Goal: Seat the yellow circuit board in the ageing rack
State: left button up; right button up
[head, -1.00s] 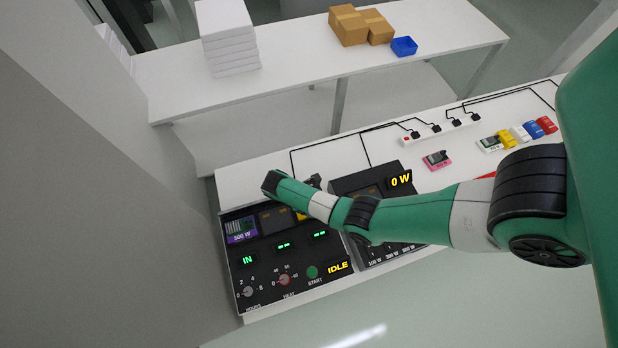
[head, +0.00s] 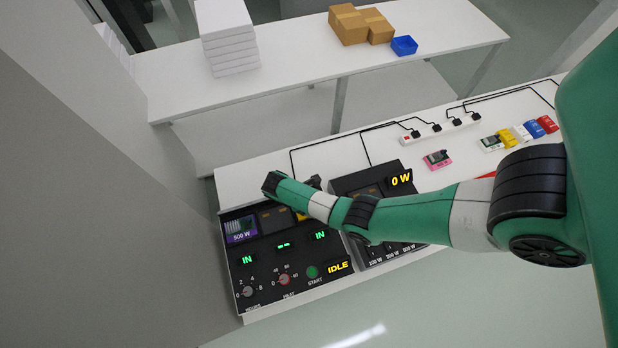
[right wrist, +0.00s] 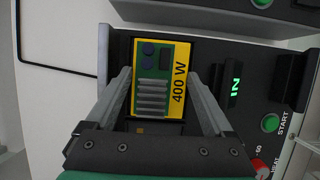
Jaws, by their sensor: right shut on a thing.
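The yellow circuit board (right wrist: 163,80), marked 400 W, lies in a slot of the black ageing rack. My right gripper (right wrist: 158,88) is shut on it, one finger along each side. In the head view my right arm hides most of the board; a yellow bit (head: 301,215) shows in the rack's right-hand slot. The ageing rack (head: 262,262) shows a green IN under this slot and another IN under the left slot, where a purple 500 W board (head: 241,229) sits. The middle slot looks empty. The status display reads IDLE. My left gripper is not in view.
A second black panel reading 0 W (head: 400,180) stands right of the rack. My right arm spans over the bench.

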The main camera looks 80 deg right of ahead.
jog(key=o, duration=1.3)
jog(key=p+v, duration=0.2)
jog(key=v, duration=0.9)
jog(key=shift+w+a+r, duration=0.1)
jog(key=shift+r, duration=0.2)
